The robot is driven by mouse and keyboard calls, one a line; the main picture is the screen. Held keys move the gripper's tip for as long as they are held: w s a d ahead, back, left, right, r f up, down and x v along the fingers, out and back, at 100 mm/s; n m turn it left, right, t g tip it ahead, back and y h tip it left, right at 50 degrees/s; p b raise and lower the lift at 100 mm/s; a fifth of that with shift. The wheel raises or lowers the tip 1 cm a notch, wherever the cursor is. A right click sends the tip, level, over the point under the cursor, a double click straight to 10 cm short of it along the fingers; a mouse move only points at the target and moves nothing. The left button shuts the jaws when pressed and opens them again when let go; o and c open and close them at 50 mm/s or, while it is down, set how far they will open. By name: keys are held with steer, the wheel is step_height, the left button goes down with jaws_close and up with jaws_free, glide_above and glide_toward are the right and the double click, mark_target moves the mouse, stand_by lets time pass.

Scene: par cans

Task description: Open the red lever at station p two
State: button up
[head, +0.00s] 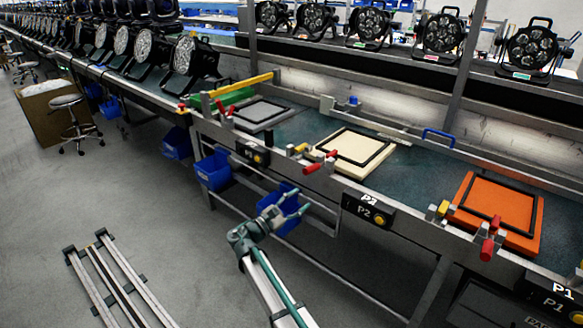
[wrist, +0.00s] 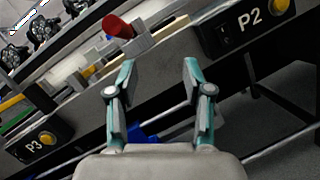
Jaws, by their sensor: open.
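The red lever at station P2 (head: 320,163) sits on the bench's front rail, left of the P2 sign (head: 367,209), beside a cream plate with a black frame (head: 355,147). In the wrist view the red lever (wrist: 118,26) shows its rounded end at upper left, and the P2 sign (wrist: 250,18) is at upper right. My gripper (head: 302,203) is open and empty in front of the bench, below and left of the lever. In the wrist view my gripper (wrist: 160,66) has its two teal fingers spread, with the lever beyond and above the left finger, apart from it.
Another red lever (head: 488,246) sits by the orange plate (head: 490,208) and P1 sign (head: 556,300). The P3 sign (head: 252,153) is to the left. Blue bins (head: 213,170) hang under the bench. A rail (head: 120,280) lies on the open floor at left.

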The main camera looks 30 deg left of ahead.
mark_target(310, 169)
steer(key=a+r+n+t+y, duration=0.1)
steer(key=a+r+n+t, duration=0.2)
steer(key=a+n, duration=0.1)
steer(key=shift+n+y, duration=0.3)
steer(key=x, duration=0.7)
steer(key=d+x, duration=0.1)
steer(key=x, duration=0.3)
steer(key=shift+s+a+f, duration=0.1)
steer(key=shift+f, duration=0.25)
jaws_close()
